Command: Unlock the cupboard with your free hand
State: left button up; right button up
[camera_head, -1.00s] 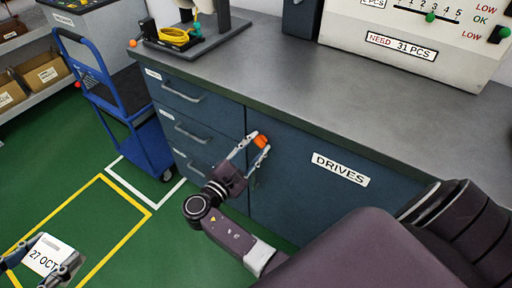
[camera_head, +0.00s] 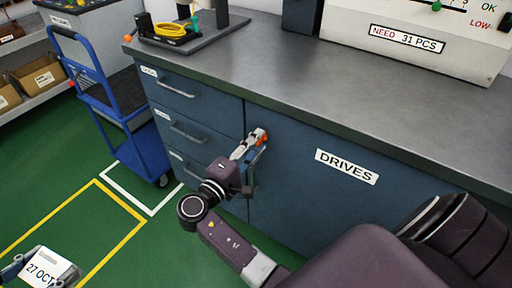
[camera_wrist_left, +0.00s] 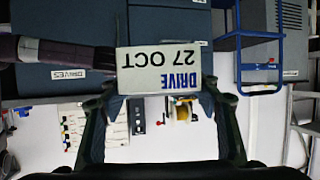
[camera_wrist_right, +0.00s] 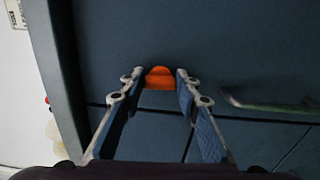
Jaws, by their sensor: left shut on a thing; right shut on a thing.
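The cupboard is the blue door marked DRIVES (camera_head: 310,190) under the grey worktop; it is closed. A small orange knob (camera_head: 261,136) sits near its upper left edge. My right gripper (camera_head: 258,141) is shut on the orange knob, which also shows between the fingertips in the right wrist view (camera_wrist_right: 159,77). My left gripper (camera_head: 48,272) is shut on a light grey drive labelled 27 OCT (camera_head: 40,266), low at the left. The drive's label reads upside down in the left wrist view (camera_wrist_left: 158,70).
Several drawers with bar handles (camera_head: 178,90) stand left of the door. A blue trolley (camera_head: 135,150) is on the green floor further left. A tester box marked NEED 31 PCS (camera_head: 450,65) and a stand with a yellow coil (camera_head: 172,30) are on the worktop (camera_head: 300,85).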

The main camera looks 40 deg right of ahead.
pick_arm(q)
jog(key=shift+f, duration=0.35)
pick_arm(e)
jog(key=shift+d+m, duration=0.1)
jog(key=shift+m, duration=0.4)
jog(key=o, duration=1.2)
jog(key=shift+c, duration=0.2)
